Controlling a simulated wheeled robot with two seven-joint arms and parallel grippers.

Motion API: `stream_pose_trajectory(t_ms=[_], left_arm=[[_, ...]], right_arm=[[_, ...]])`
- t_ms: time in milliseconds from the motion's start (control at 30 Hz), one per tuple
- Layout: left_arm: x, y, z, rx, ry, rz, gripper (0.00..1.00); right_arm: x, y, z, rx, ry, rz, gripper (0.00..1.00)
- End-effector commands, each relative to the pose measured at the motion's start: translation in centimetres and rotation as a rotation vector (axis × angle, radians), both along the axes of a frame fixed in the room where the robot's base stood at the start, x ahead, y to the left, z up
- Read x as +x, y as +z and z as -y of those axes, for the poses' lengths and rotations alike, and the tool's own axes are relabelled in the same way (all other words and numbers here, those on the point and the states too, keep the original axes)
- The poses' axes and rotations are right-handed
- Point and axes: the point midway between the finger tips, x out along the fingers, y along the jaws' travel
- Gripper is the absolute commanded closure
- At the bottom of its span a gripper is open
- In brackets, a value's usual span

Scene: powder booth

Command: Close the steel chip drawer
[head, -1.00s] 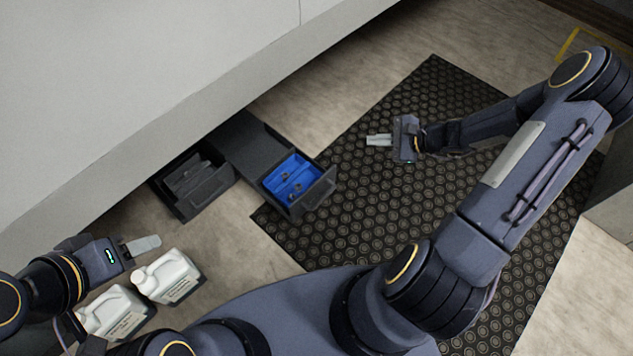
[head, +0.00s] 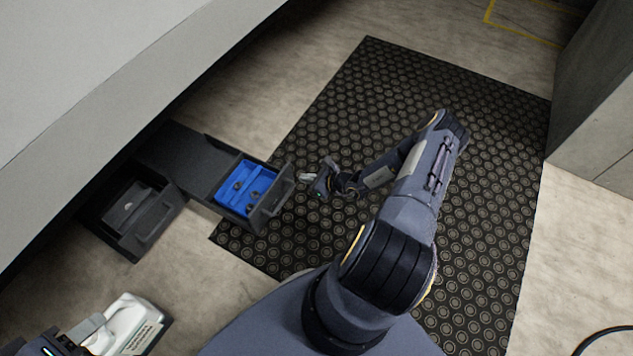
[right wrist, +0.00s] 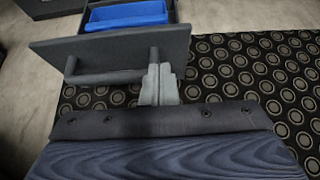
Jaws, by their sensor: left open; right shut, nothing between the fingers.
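A dark drawer (head: 268,213) stands pulled out from under the grey housing, with a blue tray (head: 247,180) holding a few small dark parts. A second dark drawer (head: 140,240) to its left is also out and holds a grey object. I see no label naming either one. My right gripper (head: 306,178) is shut and empty, just outside the blue-tray drawer's front. In the right wrist view its fingers (right wrist: 160,84) are by the right end of the bar handle (right wrist: 108,76); contact is unclear. My left gripper (head: 92,325) is open at the lower left, partly cut off.
A white jug (head: 135,320) stands on the floor beside my left gripper. A black studded mat (head: 480,130) covers the floor in front of the blue-tray drawer. A grey block (head: 600,130) stands at the right, and a dark cable (head: 600,335) lies at the lower right.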

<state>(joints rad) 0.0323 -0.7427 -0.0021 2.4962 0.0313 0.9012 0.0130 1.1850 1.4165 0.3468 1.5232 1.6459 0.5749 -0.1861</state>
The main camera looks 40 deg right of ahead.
Motion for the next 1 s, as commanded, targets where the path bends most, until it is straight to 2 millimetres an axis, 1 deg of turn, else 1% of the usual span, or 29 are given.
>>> stream_pose_trajectory(t_ms=[33, 100, 233, 400, 533, 1000], left_arm=[[0.0, -1.0, 0.0, 0.0, 0.0, 0.0, 0.5], [0.0, -1.5, 0.0, 0.0, 0.0, 0.0, 0.5], [0.0, -2.1, 0.0, 0.0, 0.0, 0.0, 0.5], [0.0, -2.6, 0.0, 0.0, 0.0, 0.0, 0.5], [0.0, -2.6, 0.0, 0.0, 0.0, 0.0, 0.5], [0.0, -2.3, 0.0, 0.0, 0.0, 0.0, 0.5]], right_arm=[[1.0, -1.1, -0.5, 0.0, 0.003, 0.001, 1.0], [2.0, -1.7, -1.0, 0.001, 0.004, 0.002, 1.0], [3.9, -1.4, -1.7, -0.002, 0.004, 0.003, 1.0], [5.3, -1.2, -2.2, -0.002, 0.002, 0.001, 1.0], [5.6, -1.1, -2.3, -0.001, 0.002, 0.0, 1.0], [5.6, -1.0, -2.3, -0.002, 0.002, 0.001, 1.0]])
